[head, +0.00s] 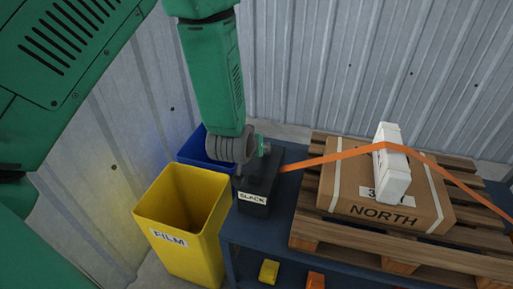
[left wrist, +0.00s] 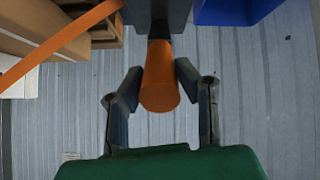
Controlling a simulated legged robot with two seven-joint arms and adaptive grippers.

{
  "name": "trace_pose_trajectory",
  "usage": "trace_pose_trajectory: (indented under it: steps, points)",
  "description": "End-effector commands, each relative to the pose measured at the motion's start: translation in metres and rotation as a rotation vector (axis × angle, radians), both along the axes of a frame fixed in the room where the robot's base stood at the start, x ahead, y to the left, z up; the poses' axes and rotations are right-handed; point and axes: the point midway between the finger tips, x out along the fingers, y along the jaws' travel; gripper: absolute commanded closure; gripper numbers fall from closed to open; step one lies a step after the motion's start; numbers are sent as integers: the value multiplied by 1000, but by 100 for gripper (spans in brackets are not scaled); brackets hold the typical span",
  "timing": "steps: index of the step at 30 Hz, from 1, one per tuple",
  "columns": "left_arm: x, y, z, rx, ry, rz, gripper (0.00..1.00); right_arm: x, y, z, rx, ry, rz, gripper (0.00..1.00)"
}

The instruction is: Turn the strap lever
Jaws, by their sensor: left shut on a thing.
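The strap lever (left wrist: 160,85) has a thick orange grip and shows between the two fingers of my left gripper (left wrist: 159,78) in the left wrist view. The left gripper is shut on this grip. A dark ratchet block (head: 258,188) labelled "SLACK" stands at the left end of the blue table in the head view. My left wrist is over its top, and the lever is hidden there. An orange strap (head: 343,155) runs from the block over the load to the right. My right gripper is in neither view.
A cardboard box (head: 410,205) marked "NORTH", with a white block (head: 391,165) on it, sits on a wooden pallet (head: 440,262). A yellow "FILM" bin (head: 182,225) and a blue bin (head: 200,152) stand left of the table (head: 262,240). Corrugated walls are close behind.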

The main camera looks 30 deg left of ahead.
Motion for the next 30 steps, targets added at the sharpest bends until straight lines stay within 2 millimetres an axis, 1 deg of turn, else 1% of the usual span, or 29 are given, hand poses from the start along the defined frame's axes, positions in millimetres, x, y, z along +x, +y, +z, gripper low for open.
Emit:
trace_pose_trajectory:
  steps: [1, 13, 14, 15, 25, 28, 30]
  points:
    - [-3, -2, -3, -2, 3, -3, 100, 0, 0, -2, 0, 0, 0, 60]
    - [-3, -2, -3, 0, -3, -3, 100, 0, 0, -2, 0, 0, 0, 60]
    - [-3, -2, -3, 0, -3, -3, 65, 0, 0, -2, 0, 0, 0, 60]
    - [-3, -2, -3, 1, -2, -3, 52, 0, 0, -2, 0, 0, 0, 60]
    - [-2, -1, -1, 1, -6, -2, 52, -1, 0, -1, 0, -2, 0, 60]
    - [-7, -2, 4, 1, -7, -2, 52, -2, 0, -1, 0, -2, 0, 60]
    - [-14, -4, 11, 1, -7, -2, 52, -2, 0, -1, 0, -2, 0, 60]
